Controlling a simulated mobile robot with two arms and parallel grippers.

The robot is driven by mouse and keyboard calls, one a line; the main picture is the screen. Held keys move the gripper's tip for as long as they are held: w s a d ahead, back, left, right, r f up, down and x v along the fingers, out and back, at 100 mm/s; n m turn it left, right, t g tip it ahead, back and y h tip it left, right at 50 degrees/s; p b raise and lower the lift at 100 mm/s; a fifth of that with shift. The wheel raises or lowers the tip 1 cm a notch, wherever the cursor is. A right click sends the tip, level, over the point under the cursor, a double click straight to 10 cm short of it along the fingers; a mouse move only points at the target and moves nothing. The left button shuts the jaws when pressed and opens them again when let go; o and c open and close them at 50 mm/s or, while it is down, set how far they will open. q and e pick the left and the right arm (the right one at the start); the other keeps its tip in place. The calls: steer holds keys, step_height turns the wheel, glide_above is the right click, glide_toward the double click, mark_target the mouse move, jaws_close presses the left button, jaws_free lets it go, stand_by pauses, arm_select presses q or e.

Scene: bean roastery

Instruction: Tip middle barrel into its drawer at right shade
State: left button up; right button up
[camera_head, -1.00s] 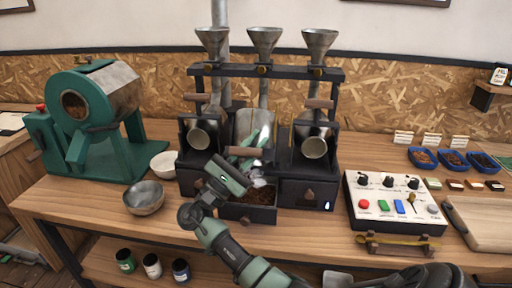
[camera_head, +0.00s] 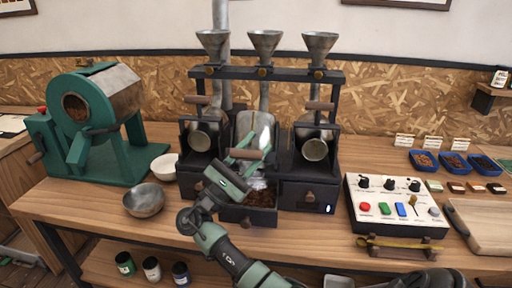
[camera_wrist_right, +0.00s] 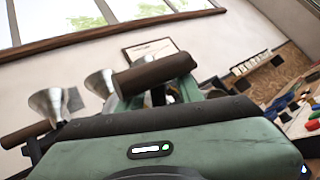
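The middle barrel (camera_head: 253,124) is a grey metal vessel in the black rack, between two similar barrels. Its brown handle (camera_head: 244,154) sits lower than the handles of its neighbours. My right gripper (camera_head: 248,149) is at this handle, with its green fingers close around it. In the right wrist view the brown handle (camera_wrist_right: 155,72) lies across the fingers; whether they press on it is unclear. Below, the middle drawer (camera_head: 248,216) is pulled out and holds dark brown beans (camera_head: 261,198). My arm hides part of the drawer. My left gripper is not in view.
The control box (camera_head: 395,206) with knobs and coloured buttons stands right of the rack. A metal bowl (camera_head: 144,200), a white bowl (camera_head: 164,166) and the green roaster (camera_head: 92,130) are at left. Bean trays and sample cards are at far right.

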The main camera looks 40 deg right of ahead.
steer(key=b+v, duration=0.2)
steer(key=v, duration=0.5)
steer(key=shift+a, duration=0.15)
steer(key=shift+f, duration=0.15)
